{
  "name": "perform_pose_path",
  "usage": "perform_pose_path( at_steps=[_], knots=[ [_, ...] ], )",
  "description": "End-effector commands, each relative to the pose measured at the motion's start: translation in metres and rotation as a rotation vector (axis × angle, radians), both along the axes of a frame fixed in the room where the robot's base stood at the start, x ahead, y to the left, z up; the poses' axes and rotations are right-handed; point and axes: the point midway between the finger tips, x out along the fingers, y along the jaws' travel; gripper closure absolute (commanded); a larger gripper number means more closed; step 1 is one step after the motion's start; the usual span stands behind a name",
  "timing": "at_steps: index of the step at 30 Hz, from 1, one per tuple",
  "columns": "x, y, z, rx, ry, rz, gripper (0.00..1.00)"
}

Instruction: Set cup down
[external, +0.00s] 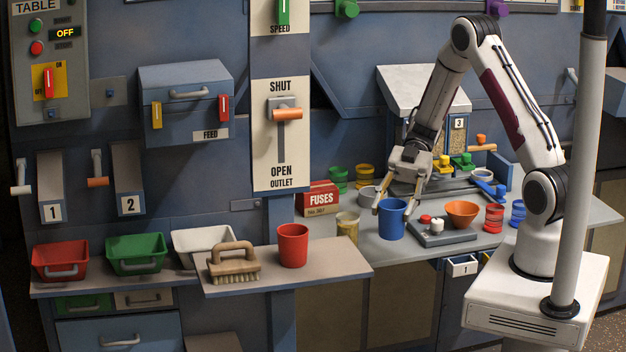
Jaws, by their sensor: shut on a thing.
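A blue cup (392,221) is upright over the grey bench, left of a small grey scale-like block. My gripper (392,205) reaches down to it from above, with its fingertips at the cup's rim, shut on the cup. I cannot tell whether the cup's base touches the bench. A red cup (293,246) stands upright on the lower front shelf, to the left of the gripper and apart from it.
An orange bowl (462,214) sits close right of the blue cup, on or behind the grey block (445,236). A beige cup (347,228) and a red FUSES box (317,198) are to the left. A brush (233,264) lies on the front shelf (340,262).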

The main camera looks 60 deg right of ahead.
Motion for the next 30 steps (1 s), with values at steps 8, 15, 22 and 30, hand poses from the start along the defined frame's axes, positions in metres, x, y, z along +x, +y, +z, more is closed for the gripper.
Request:
perform_pose_path(
  at_steps=[8,15,22,30],
  knots=[
    [-0.002,-0.002,0.000,0.000,0.000,0.000,0.80],
    [-0.002,-0.002,0.000,0.000,0.000,-0.001,0.80],
    [-0.002,-0.003,0.000,0.000,0.000,-0.004,0.80],
    [0.002,-0.024,-0.002,0.000,0.002,-0.063,0.80]
  ],
)
